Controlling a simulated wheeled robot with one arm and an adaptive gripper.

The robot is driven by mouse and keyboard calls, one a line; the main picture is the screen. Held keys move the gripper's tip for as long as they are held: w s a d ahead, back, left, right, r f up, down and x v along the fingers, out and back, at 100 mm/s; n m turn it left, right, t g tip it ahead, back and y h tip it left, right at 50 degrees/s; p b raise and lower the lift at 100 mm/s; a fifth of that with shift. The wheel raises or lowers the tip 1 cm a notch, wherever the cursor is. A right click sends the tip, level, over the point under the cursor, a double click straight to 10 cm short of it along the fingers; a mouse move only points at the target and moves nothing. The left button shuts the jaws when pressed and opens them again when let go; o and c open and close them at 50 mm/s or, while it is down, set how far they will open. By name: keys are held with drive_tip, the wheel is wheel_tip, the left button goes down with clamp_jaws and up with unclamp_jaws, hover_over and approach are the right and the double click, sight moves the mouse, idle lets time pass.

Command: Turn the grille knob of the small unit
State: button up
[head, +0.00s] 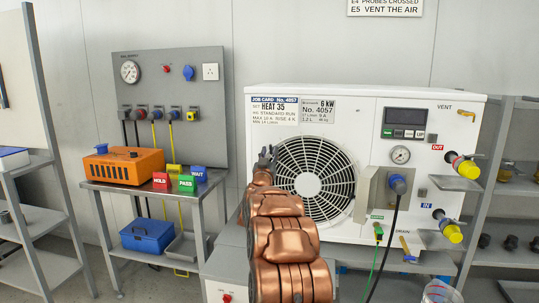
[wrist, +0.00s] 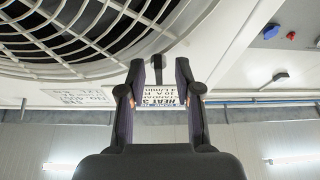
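The white unit (head: 365,120) with a round fan grille (head: 318,180) stands on a bench at centre right. It carries a job card (head: 275,108) reading HEAT 35. In the wrist view the grille (wrist: 85,25) fills the upper left. A small dark knob-like piece (wrist: 158,66) shows beside the grille rim, between my fingertips and seemingly untouched. My gripper (head: 267,154) is at the grille's left edge, with its fingers apart; they also show in the wrist view (wrist: 160,64). In the head view my gripper and copper arm hide the knob and part of the grille.
A blue plug (head: 398,184) with a black cable, a grey bracket box (head: 375,200) and yellow-capped ports (head: 465,167) stick out right of the grille. An orange box (head: 124,165) and coloured blocks (head: 187,184) stand on the left table. Shelves flank both sides.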

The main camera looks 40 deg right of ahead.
drive_tip(key=shift+s+a+f, duration=0.1)
drive_tip(key=shift+s+a, duration=0.35)
drive_tip(key=shift+a, duration=0.1)
drive_tip(key=v, duration=1)
drive_tip(key=shift+a+f, duration=0.2)
drive_tip(key=shift+f, duration=0.05)
drive_tip(key=shift+s, duration=0.1)
